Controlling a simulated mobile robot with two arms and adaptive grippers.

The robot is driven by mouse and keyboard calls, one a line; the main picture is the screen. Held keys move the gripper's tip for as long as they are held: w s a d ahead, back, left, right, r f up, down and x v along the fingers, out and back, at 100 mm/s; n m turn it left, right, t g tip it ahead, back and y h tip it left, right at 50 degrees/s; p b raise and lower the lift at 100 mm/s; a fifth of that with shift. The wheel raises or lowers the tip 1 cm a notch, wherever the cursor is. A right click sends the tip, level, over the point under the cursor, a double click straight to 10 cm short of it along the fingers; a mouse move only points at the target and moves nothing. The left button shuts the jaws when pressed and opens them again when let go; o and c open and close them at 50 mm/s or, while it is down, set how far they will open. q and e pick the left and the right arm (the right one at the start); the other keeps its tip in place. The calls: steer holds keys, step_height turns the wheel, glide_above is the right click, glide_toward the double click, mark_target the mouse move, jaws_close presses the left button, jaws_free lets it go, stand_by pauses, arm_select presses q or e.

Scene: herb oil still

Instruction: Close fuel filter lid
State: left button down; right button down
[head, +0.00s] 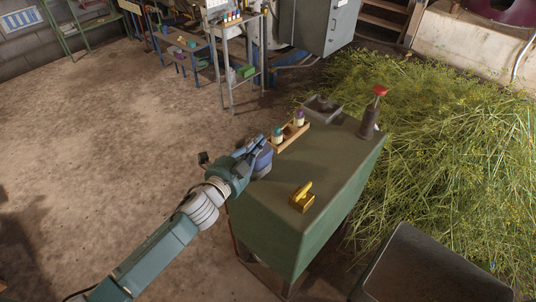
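My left gripper (252,147) reaches in from the left to the left edge of the green tank (275,228). Its fingers are at a blue rounded part (263,161) there, which may be the fuel filter or its lid. The gripper partly hides this part, so I cannot tell whether a lid is open or whether the fingers touch it. The finger opening is too small to read. My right gripper is not in view.
On the tank top are a brass-yellow fitting (301,198), a wooden rack (291,136) with small bottles, a grey open tray (321,107) and a dark cylinder with a red top (371,118). Cut herbs (460,170) lie right. The floor at left is clear.

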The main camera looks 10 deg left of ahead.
arm_select(q)
steer(key=shift+w+a, duration=0.35)
steer(key=shift+a, duration=0.05)
steer(key=shift+w+a, duration=0.15)
steer(key=shift+w, duration=0.1)
steer(key=shift+w+a+f, duration=0.25)
steer(key=shift+w+a, duration=0.1)
steer(key=shift+w, duration=0.05)
steer(key=shift+w+a+f+b, duration=0.15)
steer(key=shift+w+a+b, duration=0.2)
steer(key=shift+a, duration=0.25)
steer(key=shift+w+a+f, duration=0.1)
steer(key=shift+a, duration=0.15)
steer(key=shift+w, duration=0.1)
steer(key=shift+a, duration=0.1)
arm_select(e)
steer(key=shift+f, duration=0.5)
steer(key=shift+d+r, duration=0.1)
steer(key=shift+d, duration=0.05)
